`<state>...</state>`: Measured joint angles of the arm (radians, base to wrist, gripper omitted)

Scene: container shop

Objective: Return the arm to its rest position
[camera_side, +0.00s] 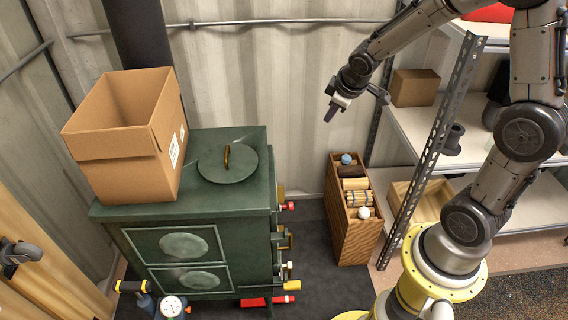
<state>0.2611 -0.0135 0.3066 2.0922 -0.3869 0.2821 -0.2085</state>
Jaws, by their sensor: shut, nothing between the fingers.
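My gripper (331,113) hangs in the air in front of the corrugated wall, to the right of the green cabinet (205,212) and above the narrow wooden box (353,243). Its fingers are shut and point down and left, with nothing between them. My arm reaches in from the upper right, from its yellow base at the lower right. The gripper touches nothing that I can see.
An open cardboard box (112,178) and a round lid (214,175) with a handle are on the cabinet top. A shelf unit (402,126) with a metal post (432,150) stands at the right, close to my arm. A small carton (415,88) sits on its shelf.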

